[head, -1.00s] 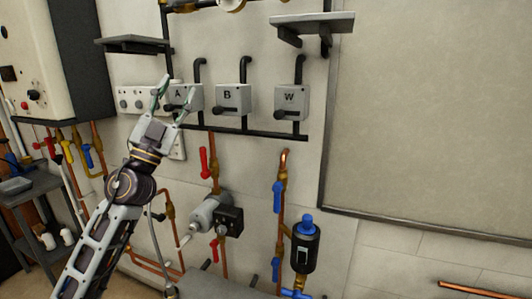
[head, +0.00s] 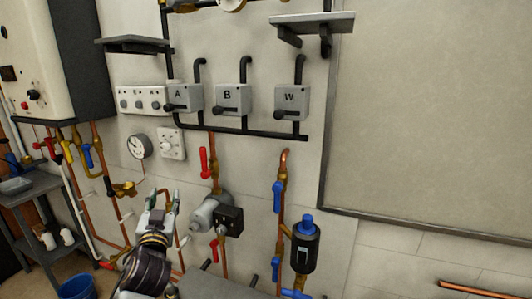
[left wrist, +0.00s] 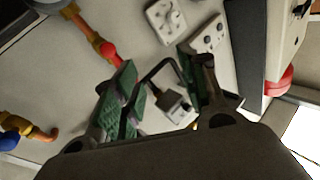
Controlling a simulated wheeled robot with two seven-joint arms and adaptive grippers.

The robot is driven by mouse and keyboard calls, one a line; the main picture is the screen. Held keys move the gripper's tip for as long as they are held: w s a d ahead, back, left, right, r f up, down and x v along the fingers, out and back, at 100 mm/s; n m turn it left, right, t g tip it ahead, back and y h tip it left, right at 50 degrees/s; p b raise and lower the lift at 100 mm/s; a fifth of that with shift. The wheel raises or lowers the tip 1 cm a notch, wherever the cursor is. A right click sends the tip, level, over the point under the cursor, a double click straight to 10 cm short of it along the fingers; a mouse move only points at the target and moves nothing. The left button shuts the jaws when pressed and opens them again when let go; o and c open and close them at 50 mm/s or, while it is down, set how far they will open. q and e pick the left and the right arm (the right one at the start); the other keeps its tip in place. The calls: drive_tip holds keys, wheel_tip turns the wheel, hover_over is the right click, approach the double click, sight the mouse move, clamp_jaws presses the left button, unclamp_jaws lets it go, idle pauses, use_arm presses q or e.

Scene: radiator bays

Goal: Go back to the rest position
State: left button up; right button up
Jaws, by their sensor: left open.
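My left gripper (head: 164,200) is low in the head view, pointing up, in front of the wall pipes and left of the grey pump (head: 208,212). It is open, with nothing seen between its fingers. Its green-padded fingers (left wrist: 160,98) stand apart in the left wrist view, with wall fittings behind them. It looks clear of the switch boxes A (head: 188,97), B (head: 233,98) and W (head: 292,100), whose black levers show. My right gripper is not in view.
A white boiler (head: 40,60) hangs at the left, above copper pipes with valves. A grey shelf cart (head: 30,190) and a blue bucket (head: 76,286) are at lower left. A black filter with a blue cap (head: 305,245) is right of the pump. A large panel (head: 430,110) fills the right wall.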

use_arm(q)
drive_tip(key=s+d+f+g+h, duration=0.1)
drive_tip(key=s+f+g, duration=0.35)
drive_tip(key=f, duration=0.65)
drive_tip(key=s+f+g+h, duration=0.1)
drive_tip(key=s+f+g, duration=0.4)
drive_tip(key=f, duration=0.5)
drive_tip(key=s+d+f+m+g+h, duration=0.1)
drive_tip(key=s+d+f+g+h, duration=0.15)
drive_tip(key=s+f, duration=0.6)
drive_tip(key=s+d+f+m+g+h, duration=0.1)
drive_tip(key=s+d+f+g, duration=0.3)
drive_tip(key=s, duration=0.7)
wheel_tip(320, 180, down, 33)
drive_tip(key=s+a, duration=0.2)
drive_tip(key=s+a+f+g, duration=0.1)
drive_tip(key=s+a+f, duration=0.1)
drive_tip(key=s+f, duration=0.8)
drive_tip(key=s+a+f+g, duration=0.1)
drive_tip(key=s+a+f, duration=0.2)
drive_tip(key=s+f, duration=0.7)
drive_tip(key=shift+s+f+m+y, duration=0.25)
drive_tip(key=shift+s+m+y, duration=0.2)
drive_tip(key=shift+s, duration=0.5)
